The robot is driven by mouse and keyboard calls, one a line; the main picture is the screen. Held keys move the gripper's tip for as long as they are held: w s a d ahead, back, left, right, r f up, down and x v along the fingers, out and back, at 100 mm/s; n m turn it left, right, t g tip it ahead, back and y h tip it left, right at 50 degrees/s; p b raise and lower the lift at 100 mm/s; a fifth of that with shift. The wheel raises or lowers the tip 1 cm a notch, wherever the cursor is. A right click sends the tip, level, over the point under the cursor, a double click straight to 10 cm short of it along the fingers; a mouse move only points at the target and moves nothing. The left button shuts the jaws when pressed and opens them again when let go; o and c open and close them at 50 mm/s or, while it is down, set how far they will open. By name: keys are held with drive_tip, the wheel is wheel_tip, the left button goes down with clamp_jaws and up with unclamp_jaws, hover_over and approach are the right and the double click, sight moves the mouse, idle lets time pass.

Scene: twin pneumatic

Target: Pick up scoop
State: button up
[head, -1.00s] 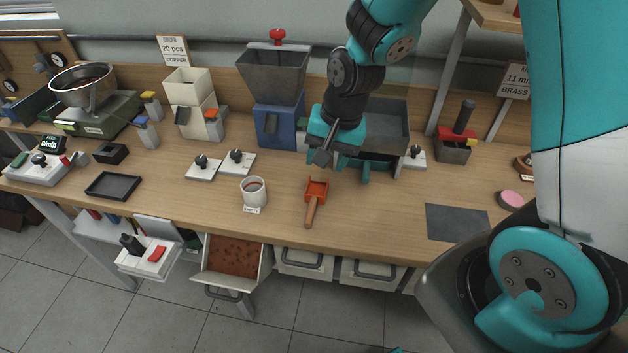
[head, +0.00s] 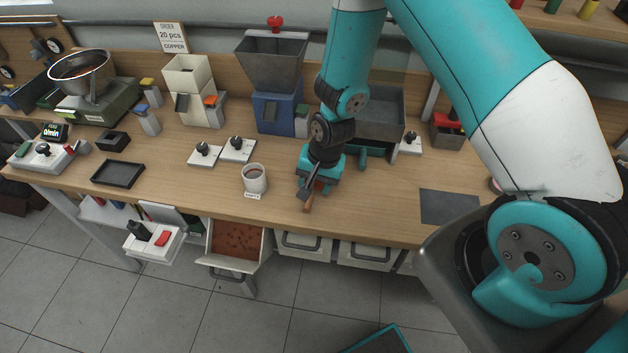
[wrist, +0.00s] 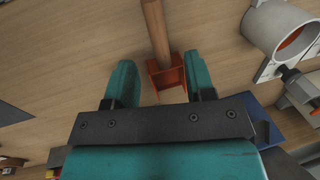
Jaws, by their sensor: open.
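The scoop has an orange head (wrist: 166,74) and a brown wooden handle. It lies on the wooden workbench. In the head view its handle (head: 308,204) shows below my gripper, which hides most of the head. My gripper (head: 309,187) is above the scoop, pointing down. In the wrist view my gripper (wrist: 160,82) is open, its two teal fingers apart. The scoop's head lies between them in that view, nearer the right finger, with the handle running toward the top. I cannot tell the height gap exactly.
A white cup (head: 255,180) stands left of the scoop; its ring-shaped body also shows in the wrist view (wrist: 262,22). A dark flat mat (head: 449,207) lies to the right. Behind are a blue hopper machine (head: 275,112) and a grey bin (head: 381,112). An open drawer (head: 236,240) juts below.

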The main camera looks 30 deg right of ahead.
drive_tip(key=shift+w+a+f+p, duration=0.15)
drive_tip(key=shift+f+p, duration=0.2)
drive_tip(key=shift+f, duration=0.45)
drive_tip(key=shift+w+f+p, duration=0.2)
drive_tip(key=shift+f+p, duration=0.1)
drive_tip(key=shift+f, duration=0.45)
drive_tip(key=shift+w+a+f+p, duration=0.15)
drive_tip(key=shift+f+p, duration=0.2)
drive_tip(key=shift+f, duration=0.45)
clamp_jaws()
